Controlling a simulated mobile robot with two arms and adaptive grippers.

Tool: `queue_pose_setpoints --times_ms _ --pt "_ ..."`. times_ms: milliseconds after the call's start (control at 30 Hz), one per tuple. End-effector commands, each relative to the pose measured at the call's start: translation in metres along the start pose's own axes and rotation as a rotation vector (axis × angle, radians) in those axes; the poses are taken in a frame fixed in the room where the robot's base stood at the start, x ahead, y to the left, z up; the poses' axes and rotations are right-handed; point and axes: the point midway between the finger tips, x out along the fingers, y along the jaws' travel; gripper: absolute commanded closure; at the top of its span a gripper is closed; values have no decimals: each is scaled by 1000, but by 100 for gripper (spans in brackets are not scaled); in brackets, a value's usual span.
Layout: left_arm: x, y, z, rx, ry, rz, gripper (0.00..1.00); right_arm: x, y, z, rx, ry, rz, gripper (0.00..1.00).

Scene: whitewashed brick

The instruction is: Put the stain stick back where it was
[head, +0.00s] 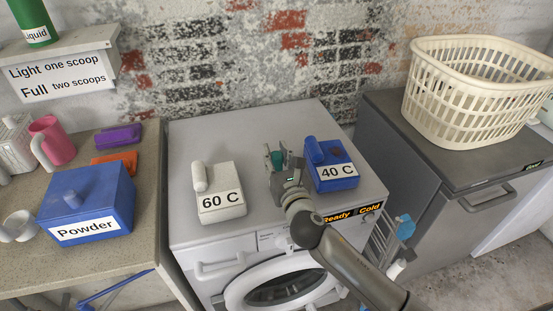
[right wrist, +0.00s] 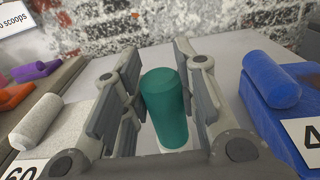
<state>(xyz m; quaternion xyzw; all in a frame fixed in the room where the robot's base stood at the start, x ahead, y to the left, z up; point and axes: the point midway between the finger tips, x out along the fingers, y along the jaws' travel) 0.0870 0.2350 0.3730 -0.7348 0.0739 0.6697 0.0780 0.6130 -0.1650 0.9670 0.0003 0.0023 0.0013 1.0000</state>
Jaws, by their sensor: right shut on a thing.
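The stain stick appears to be the teal cylinder (head: 277,160) with a white lower end, which also shows in the right wrist view (right wrist: 165,105). My right gripper (head: 286,162) is shut on it and holds it upright between the fingers. The gripper is over the washing machine top (head: 265,130), between a white box marked 60 C (head: 222,204) and a blue box marked 40 C (head: 338,172). I cannot tell whether the stick's lower end touches the machine top. My left gripper is not in view.
A white cylinder (head: 199,176) and a blue cylinder (head: 314,151) lie on the two boxes. The left counter holds a blue Powder box (head: 100,202), a pink mug (head: 57,143) and purple (head: 118,137) and orange pieces (head: 115,161). A cream basket (head: 450,110) stands at right.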

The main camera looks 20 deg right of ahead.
Motion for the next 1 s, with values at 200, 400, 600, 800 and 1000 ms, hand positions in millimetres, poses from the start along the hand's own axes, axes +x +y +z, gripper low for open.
queue_pose_setpoints --times_ms 200,400,600,800,1000 --pt "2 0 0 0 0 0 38 0 0 -6 0 -4 0 96" --pt "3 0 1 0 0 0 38 0 0 -8 0 -3 0 96" --pt "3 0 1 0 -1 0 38 0 0 -10 -1 -3 -1 54" --pt "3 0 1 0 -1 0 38 0 0 -9 -1 -3 -1 51" --pt "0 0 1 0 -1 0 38 0 0 -5 0 -4 -1 51"
